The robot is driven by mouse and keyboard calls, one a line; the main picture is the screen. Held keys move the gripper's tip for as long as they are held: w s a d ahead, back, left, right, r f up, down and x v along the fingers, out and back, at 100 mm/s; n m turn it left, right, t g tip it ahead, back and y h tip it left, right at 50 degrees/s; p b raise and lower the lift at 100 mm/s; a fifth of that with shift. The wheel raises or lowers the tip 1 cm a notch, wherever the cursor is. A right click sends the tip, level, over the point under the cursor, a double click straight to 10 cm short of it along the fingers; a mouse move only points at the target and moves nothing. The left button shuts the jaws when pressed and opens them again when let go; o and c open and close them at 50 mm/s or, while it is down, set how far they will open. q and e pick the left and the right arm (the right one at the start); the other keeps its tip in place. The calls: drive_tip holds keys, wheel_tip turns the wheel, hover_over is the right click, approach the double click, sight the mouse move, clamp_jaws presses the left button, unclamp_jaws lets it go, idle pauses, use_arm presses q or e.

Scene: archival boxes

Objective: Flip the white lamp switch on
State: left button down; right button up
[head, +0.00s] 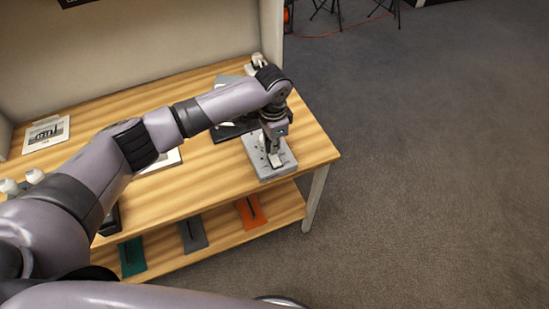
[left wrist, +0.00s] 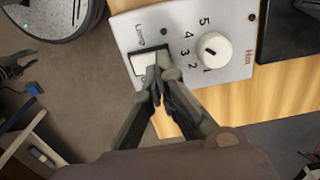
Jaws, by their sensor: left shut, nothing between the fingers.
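A light grey control panel (head: 268,171) sits at the right end of the wooden table. In the left wrist view the panel (left wrist: 189,20) carries a white rocker switch (left wrist: 148,62) in a black surround, a small dark green spot (left wrist: 164,32), and a white dial (left wrist: 212,51) numbered 1 to 5. My left gripper (head: 274,159) points down at the panel. In the left wrist view its shut, empty fingertips (left wrist: 157,82) are over the switch and hide part of it. Whether they touch it, and which way it is set, I cannot tell. A dark gripper, likely my right (left wrist: 14,68), shows small at the left edge.
A black flat item (head: 232,131) lies behind the panel on the table (head: 215,180). Papers (head: 46,134) lie at the left. A lower shelf (head: 285,208) holds green, grey and orange folders (head: 251,211). Open carpet lies to the right.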

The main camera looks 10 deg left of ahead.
use_arm(q)
drive_tip(key=shift+f+b, duration=0.45)
drive_tip(key=shift+f, duration=0.7)
idle(0.4)
wheel_tip(320, 180, up, 7)
drive_tip(key=p, duration=0.8)
drive_tip(key=shift+r, duration=0.15)
idle(0.3)
